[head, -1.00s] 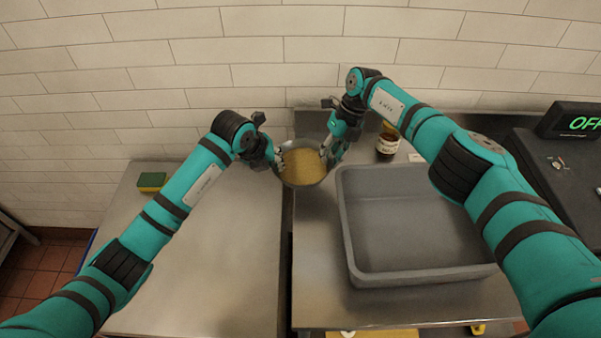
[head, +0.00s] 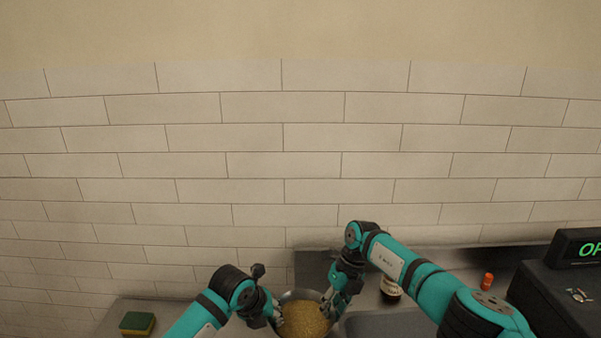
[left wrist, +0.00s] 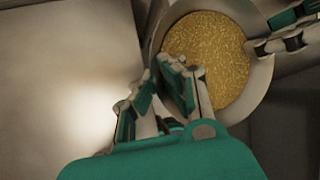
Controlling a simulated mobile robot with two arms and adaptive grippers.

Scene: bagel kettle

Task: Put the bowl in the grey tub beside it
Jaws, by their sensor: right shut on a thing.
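The metal bowl (head: 299,294), full of golden grains, is at the bottom centre of the head view. It also shows in the left wrist view (left wrist: 262,75). My left gripper (head: 276,312) is at its left rim. In the left wrist view its fingers (left wrist: 160,88) stand on either side of the rim, one inside; whether they press on it is unclear. My right gripper (head: 328,306) is shut on the bowl's opposite rim. The grey tub (head: 375,324) lies right of the bowl, mostly cut off below and partly behind my right arm.
A labelled jar (head: 390,287) and an orange-capped item (head: 487,281) stand behind the tub. A dark machine with a green display (head: 585,249) is at the right. A green and yellow sponge (head: 137,323) lies on the left counter. A tiled wall (head: 285,160) rises behind.

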